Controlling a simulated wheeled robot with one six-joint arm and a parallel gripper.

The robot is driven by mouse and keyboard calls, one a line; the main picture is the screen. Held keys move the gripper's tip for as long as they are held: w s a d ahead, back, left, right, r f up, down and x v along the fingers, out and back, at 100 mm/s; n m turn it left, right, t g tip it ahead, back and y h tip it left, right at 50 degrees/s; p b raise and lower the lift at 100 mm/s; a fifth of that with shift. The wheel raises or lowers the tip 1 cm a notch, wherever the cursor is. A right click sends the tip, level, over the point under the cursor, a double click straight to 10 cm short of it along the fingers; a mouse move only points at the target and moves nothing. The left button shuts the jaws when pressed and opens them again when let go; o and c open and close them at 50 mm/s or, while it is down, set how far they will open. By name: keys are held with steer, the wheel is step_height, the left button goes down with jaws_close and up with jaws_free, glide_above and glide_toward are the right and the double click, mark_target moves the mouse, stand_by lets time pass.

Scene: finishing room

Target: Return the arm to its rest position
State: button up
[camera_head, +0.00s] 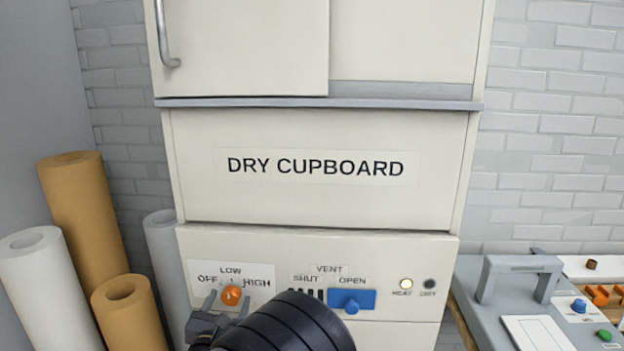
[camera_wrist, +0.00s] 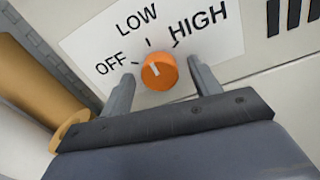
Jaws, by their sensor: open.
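My gripper (camera_head: 226,301) is at the lower left of the dry cupboard's (camera_head: 320,210) control panel. Its jaws are open, one finger on each side of the orange knob (camera_head: 231,295). In the wrist view, the knob (camera_wrist: 159,71) sits between the open fingertips (camera_wrist: 162,72), with gaps showing at its sides. The knob's white mark points roughly towards LOW, though its exact setting is hard to tell. My dark arm covers part of the panel's lower edge.
The blue vent slider (camera_head: 352,299) is under OPEN. The HEAT lamp (camera_head: 406,284) glows; the DRY lamp (camera_head: 429,285) is dark. Tan rolls (camera_head: 85,210) and white rolls (camera_head: 48,290) stand at left. A grey-handled device (camera_head: 515,300) is on a bench at right.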

steer(key=s+b, duration=0.3)
steer(key=s, duration=0.6)
steer(key=shift+s+a, duration=0.25)
steer(key=shift+d, duration=0.1)
